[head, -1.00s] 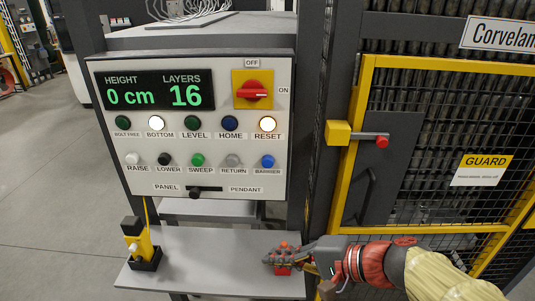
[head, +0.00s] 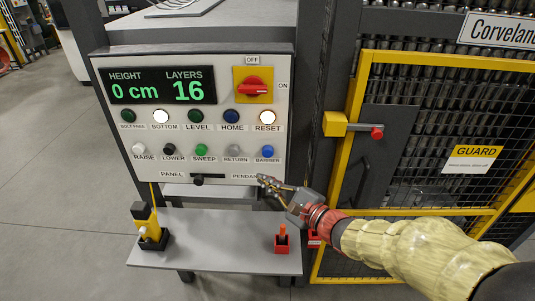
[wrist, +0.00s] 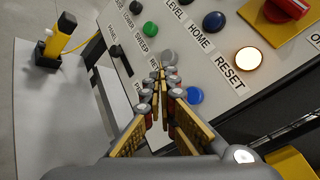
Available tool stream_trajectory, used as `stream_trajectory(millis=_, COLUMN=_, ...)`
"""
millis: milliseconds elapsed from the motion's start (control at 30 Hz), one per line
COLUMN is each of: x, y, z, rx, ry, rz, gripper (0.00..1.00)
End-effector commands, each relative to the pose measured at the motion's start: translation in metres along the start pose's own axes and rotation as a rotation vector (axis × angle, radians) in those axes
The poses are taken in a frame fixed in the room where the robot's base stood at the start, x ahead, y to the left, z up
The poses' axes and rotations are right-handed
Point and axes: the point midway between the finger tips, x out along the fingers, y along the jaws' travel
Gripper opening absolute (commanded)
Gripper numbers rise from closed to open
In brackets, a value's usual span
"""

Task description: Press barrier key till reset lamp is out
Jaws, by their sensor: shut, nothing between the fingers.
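The blue BARRIER key (head: 267,152) is at the right end of the lower button row on the control panel. It also shows in the wrist view (wrist: 194,95), just right of my fingertips. The RESET lamp (head: 267,117) is lit white, directly above the key, and glows in the wrist view (wrist: 249,61). My gripper (head: 263,181) is shut and empty, its tips in front of the panel's lower right, below the BARRIER key near the PENDANT label. In the wrist view its tips (wrist: 163,72) overlap the RETURN button area. I cannot tell whether they touch the panel.
A shelf (head: 215,252) below the panel carries a yellow-black pendant (head: 149,226) and a red holder with an orange item (head: 282,240). A red rotary switch (head: 254,88) sits above RESET. The yellow-framed guard door (head: 358,105) stands at right.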

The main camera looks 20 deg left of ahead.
Motion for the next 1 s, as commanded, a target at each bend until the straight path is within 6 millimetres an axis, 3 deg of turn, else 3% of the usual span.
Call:
stream_trajectory(millis=700, x=0.052, y=-0.037, z=-0.039, rx=-0.001, ry=-0.001, rz=0.000, gripper=0.00)
stream_trajectory(millis=1000, x=0.061, y=-0.045, z=-0.044, rx=-0.001, ry=0.000, rz=0.000, gripper=0.00)
